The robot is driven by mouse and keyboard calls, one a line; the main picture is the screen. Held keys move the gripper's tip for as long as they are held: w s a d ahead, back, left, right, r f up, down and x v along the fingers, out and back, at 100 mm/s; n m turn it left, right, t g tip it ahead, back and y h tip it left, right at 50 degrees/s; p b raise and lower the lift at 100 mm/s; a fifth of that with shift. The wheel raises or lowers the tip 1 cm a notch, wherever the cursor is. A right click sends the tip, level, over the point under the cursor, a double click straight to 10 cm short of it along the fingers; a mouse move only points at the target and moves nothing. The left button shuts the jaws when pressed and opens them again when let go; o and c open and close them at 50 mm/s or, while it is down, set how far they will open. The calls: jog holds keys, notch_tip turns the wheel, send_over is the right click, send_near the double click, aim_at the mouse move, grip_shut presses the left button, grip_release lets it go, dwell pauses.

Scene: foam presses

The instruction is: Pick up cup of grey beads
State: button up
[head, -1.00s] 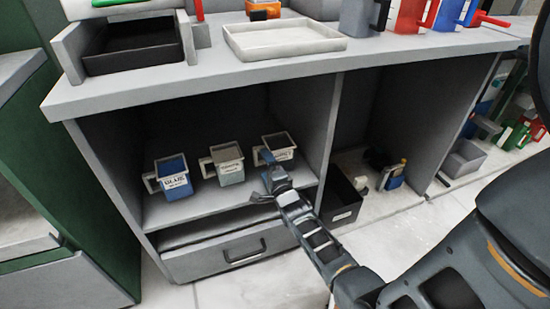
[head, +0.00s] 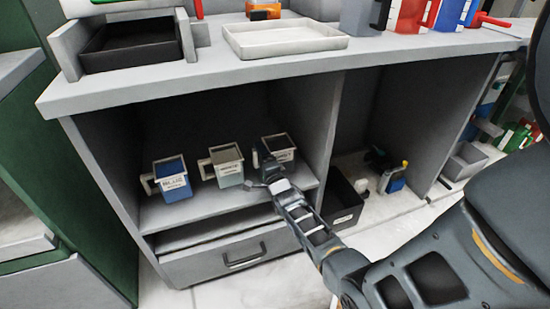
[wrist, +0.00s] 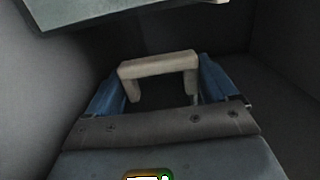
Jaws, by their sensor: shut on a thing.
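Three labelled cups stand in a row on the shelf under the counter. The right-hand cup (head: 281,147) is pale with a dark inside; its label is partly hidden and I cannot read it. My gripper (head: 262,160) is at the left side of this cup, where its handle is, and is shut on it. In the wrist view, the pale handle (wrist: 158,66) sits between my gripper's blue fingers (wrist: 160,90). The cup appears upright, at about shelf height; I cannot tell whether it touches the shelf. Its contents are too dark to identify.
The middle cup (head: 227,164) stands close on the left, then the blue-filled cup (head: 172,179). The shelf's right wall (head: 325,130) is near the right-hand cup, and the counter (head: 290,70) overhangs. A black bin (head: 343,205) sits at lower right.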

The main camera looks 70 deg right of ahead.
jog(key=shift+c, duration=0.9)
notch_tip(320, 180, up, 10)
jog(key=p, duration=0.5)
jog(key=shift+p, duration=0.3)
